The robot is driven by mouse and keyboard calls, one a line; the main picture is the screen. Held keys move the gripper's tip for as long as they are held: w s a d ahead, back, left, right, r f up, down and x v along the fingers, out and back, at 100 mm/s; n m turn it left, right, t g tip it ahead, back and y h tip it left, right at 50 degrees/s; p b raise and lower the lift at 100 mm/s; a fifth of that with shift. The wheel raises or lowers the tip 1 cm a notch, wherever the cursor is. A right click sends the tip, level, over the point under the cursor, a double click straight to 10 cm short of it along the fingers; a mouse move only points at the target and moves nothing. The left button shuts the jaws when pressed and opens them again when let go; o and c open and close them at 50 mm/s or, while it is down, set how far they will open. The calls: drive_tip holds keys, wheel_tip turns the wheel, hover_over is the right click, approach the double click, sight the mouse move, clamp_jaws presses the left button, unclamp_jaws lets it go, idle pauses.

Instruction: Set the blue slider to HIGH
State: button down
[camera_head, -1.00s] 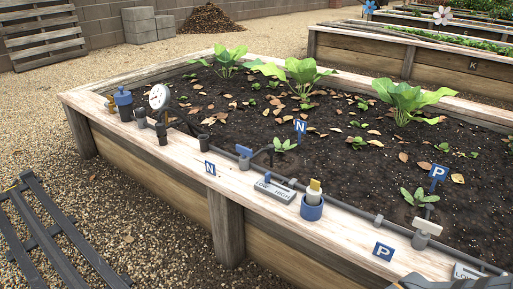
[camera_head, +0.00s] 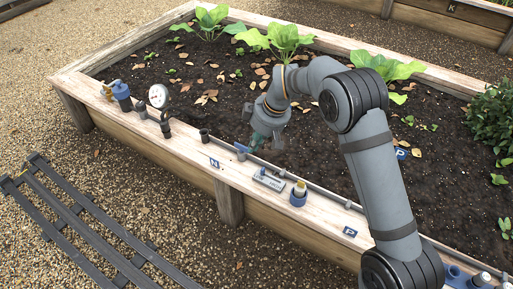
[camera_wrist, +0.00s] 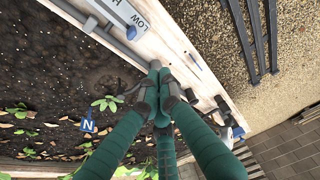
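The LOW/HIGH plate (camera_head: 268,180) lies on the bed's wooden rim, left of a blue cup holding a white and yellow piece. A small blue piece (camera_head: 262,171), seemingly the slider, sits at the plate's LOW end. In the wrist view the plate (camera_wrist: 122,12) is at the top, partly cut off, with LOW at its near end. My gripper (camera_head: 262,141) hangs over the soil's edge, behind and left of the plate and apart from it. In the wrist view my gripper's green fingers (camera_wrist: 160,72) converge with tips together and nothing visible between them.
A pressure gauge (camera_head: 159,97) stands farther left. The cup (camera_head: 298,197) stands close at right. A grey pipe runs along the rim; leafy plants grow behind.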

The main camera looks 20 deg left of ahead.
sight(263, 171)
drive_tip(key=b+x, duration=0.2)
drive_tip(key=x, duration=0.7)
drive_tip(key=shift+d+b, duration=0.1)
drive_tip(key=shift+b, duration=0.25)
drive_tip(key=d, duration=0.1)
drive_tip(key=d+b, duration=0.1)
drive_tip(key=shift+s+d+f, duration=0.15)
drive_tip(key=shift+s+d, duration=0.15)
drive_tip(key=shift+s, duration=0.05)
drive_tip(key=shift+s+d, duration=0.2)
drive_tip(key=shift+d, duration=0.3)
